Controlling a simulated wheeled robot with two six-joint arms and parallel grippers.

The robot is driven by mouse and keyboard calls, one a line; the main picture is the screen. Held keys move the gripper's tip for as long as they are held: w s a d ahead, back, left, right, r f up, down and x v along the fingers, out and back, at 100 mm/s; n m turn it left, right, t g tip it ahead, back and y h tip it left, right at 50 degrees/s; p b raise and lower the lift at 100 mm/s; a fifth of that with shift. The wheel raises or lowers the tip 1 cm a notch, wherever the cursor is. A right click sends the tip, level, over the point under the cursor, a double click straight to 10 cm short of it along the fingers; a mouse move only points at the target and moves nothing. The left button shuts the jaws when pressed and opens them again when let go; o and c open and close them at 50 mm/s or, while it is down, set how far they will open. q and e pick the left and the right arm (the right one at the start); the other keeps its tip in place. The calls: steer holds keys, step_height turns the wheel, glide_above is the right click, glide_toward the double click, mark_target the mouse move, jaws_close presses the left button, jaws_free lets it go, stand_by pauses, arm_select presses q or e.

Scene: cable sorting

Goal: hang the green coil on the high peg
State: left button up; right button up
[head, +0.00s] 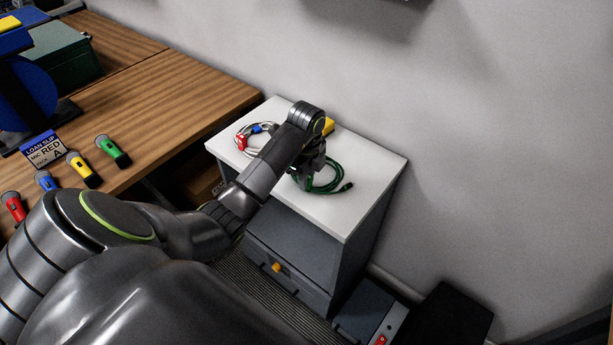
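The green coil (325,188) lies on the white top of a grey drawer cabinet, toward its right side, with its dark plug end pointing right. My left gripper (306,180) points down at the left part of the coil. My arm and the gripper's body hide the fingertips, so I cannot tell whether they are open or closed on the cable. The high peg does not show in this view. My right gripper is not in view.
A white coil (243,139) with red and blue parts and a yellow object (328,125) are on the cabinet top (368,163). The wall stands behind.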

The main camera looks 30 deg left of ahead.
arm_select(q)
steer(key=o, duration=0.3)
steer(key=shift+o, duration=0.2)
steer(key=shift+b, duration=0.3)
step_height(320, 180, up, 2)
steer(key=shift+r, duration=0.25)
step_height(320, 180, up, 15)
steer(key=p, duration=1.4)
steer(key=shift+w+d+p, duration=0.2)
steer(key=shift+p, duration=0.2)
